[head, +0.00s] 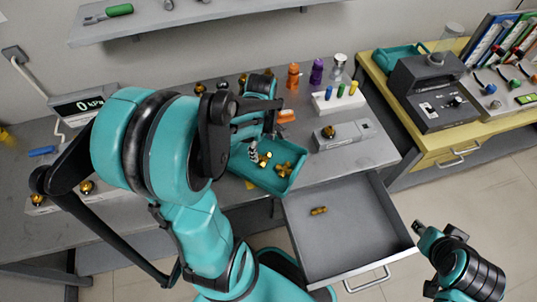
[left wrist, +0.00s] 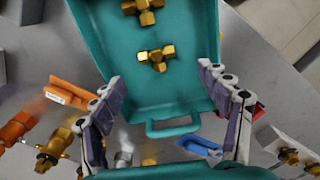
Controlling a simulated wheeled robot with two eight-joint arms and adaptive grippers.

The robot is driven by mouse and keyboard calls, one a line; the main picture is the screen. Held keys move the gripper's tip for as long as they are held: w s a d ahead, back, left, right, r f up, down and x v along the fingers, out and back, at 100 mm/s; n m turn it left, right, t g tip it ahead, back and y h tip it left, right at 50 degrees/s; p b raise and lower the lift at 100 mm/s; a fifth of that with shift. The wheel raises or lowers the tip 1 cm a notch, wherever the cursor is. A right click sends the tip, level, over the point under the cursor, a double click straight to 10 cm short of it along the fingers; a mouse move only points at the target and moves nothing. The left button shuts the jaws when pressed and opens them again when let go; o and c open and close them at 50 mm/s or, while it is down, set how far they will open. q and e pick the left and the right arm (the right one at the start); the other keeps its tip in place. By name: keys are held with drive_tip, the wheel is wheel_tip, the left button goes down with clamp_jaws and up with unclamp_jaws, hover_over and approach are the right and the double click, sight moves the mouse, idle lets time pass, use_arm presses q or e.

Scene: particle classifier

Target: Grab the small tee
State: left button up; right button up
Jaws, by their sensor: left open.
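A teal tray (head: 268,186) on the grey bench holds brass fittings (head: 284,169). In the left wrist view, the tray (left wrist: 110,30) holds one brass tee (left wrist: 156,57) nearer the gripper and another brass tee (left wrist: 143,10) farther in, cut by the top edge. I cannot tell which is the small tee. My left gripper (left wrist: 160,75) is open and empty, its fingers spread on both sides of the tray's handle end. In the head view my left arm partly hides it. My right gripper (head: 422,230) is away at the right, beyond the drawer; its jaw state is unclear.
An open grey drawer (head: 345,250) with one brass piece (head: 319,210) juts out in front of the bench. Bottles (head: 293,77), a white marker block (head: 338,100) and a grey fixture (head: 345,136) stand behind the tray. An orange clip (left wrist: 72,95) and other fittings lie beside the left gripper.

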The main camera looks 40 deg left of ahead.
sight(263, 158)
use_arm(q)
drive_tip(key=shift+f, duration=0.4)
drive_tip(key=f, duration=0.1)
drive_tip(key=f+b, duration=0.1)
drive_tip(key=shift+a+f+b, duration=0.2)
drive_tip(key=shift+f+b, duration=0.1)
drive_tip(key=f+b, duration=0.1)
drive_tip(key=f, duration=0.2)
drive_tip(key=f+b, duration=0.1)
drive_tip(key=shift+w+f+b, duration=0.3)
drive_tip(key=shift+f, duration=0.05)
drive_tip(key=shift+r, duration=0.1)
drive_tip(key=shift+c, duration=0.3)
drive_tip(key=c, duration=1.3)
